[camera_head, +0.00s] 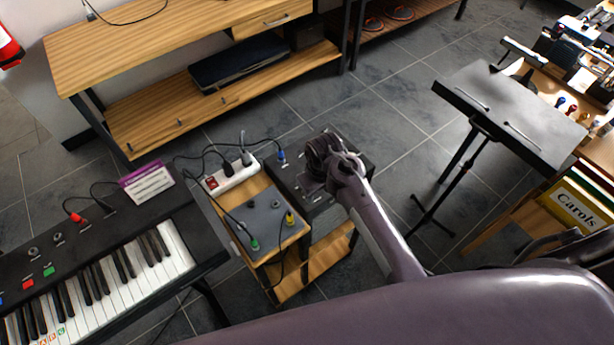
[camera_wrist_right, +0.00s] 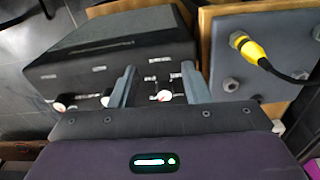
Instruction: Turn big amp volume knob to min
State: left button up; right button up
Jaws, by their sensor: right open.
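The big amp is a black box (camera_head: 285,180) beside the wooden stand, partly hidden behind my right gripper (camera_head: 316,180) in the head view. In the right wrist view the amp (camera_wrist_right: 110,55) fills the upper left, its front panel facing my gripper. White-marked knobs sit along the panel: one at the left (camera_wrist_right: 62,103), one by the left finger (camera_wrist_right: 105,98), and one (camera_wrist_right: 164,95) between the fingers. The labels are too small to read. My right gripper (camera_wrist_right: 160,88) is open, its fingers either side of that last knob; contact is unclear. My left gripper is out of view.
A grey box (camera_head: 268,222) with plugged cables sits on the wooden stand, close to the right finger in the wrist view. A white power strip (camera_head: 232,175) lies behind it. A keyboard (camera_head: 100,270) stands left; a music stand (camera_head: 510,115) stands right.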

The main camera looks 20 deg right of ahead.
jog(key=shift+n+g, duration=0.4)
jog(key=w+r, duration=0.1)
jog(key=w+a+r, duration=0.1)
jog(key=w+r, duration=0.1)
jog(key=w+r+p, duration=0.1)
jog(key=w+r, duration=0.1)
jog(key=shift+a, duration=0.35)
jog(key=shift+f, duration=0.2)
notch_tip(320, 180, down, 7)
jog(key=shift+f+p, duration=0.1)
jog(key=shift+p, duration=0.35)
grip_shut()
